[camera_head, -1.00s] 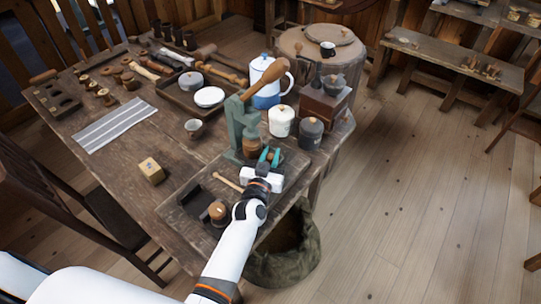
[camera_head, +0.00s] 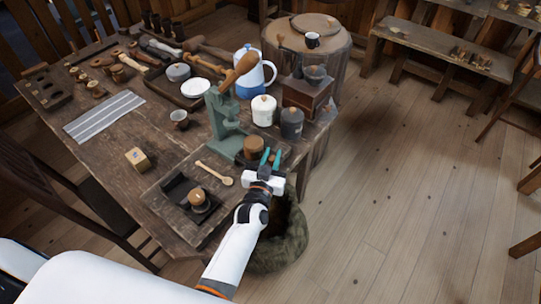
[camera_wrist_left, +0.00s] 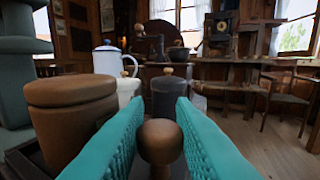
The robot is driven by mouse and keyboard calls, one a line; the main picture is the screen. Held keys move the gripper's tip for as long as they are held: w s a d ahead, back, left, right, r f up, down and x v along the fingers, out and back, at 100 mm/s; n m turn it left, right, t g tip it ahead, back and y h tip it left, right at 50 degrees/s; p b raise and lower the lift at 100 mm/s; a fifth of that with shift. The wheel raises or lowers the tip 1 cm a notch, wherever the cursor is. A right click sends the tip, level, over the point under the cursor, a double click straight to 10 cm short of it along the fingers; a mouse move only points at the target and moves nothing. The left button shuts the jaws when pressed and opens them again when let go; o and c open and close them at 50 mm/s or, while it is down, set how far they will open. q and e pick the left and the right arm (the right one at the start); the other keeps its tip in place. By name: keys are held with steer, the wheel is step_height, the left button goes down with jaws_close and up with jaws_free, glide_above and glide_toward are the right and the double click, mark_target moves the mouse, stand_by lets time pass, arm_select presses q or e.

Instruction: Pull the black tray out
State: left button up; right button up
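The black tray (camera_head: 285,152) lies at the foot of the green press (camera_head: 222,118), near the table's right edge, and carries a brown lidded jar (camera_head: 254,146). Part of it is hidden behind my left gripper (camera_head: 271,157). In the left wrist view, the teal fingers (camera_wrist_left: 160,118) stand on both sides of a round brown knob (camera_wrist_left: 160,142), close against it. The jar (camera_wrist_left: 70,110) stands left of them, with a dark tray edge (camera_wrist_left: 18,160) below. My right gripper is not in view.
A wooden spoon (camera_head: 215,173) and a dark holder (camera_head: 175,190) with a brown-topped piece lie left of the gripper. A white canister (camera_head: 263,110) and a grey one (camera_head: 291,123) stand behind. A cloth sack (camera_head: 285,240) stands below the table edge.

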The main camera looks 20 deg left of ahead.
arm_select(q)
steer(key=o, duration=0.4)
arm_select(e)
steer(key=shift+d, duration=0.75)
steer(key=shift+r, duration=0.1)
arm_select(q)
steer(key=shift+s+p, duration=0.3)
steer(key=shift+s, duration=0.05)
steer(key=s+p, duration=0.1)
steer(key=s, duration=0.2)
steer(key=s+p, duration=0.2)
steer(key=s, duration=0.2)
steer(key=s+p, duration=0.1)
steer(key=s, duration=0.3)
steer(key=shift+s+d, duration=0.2)
steer(key=shift+d, duration=0.05)
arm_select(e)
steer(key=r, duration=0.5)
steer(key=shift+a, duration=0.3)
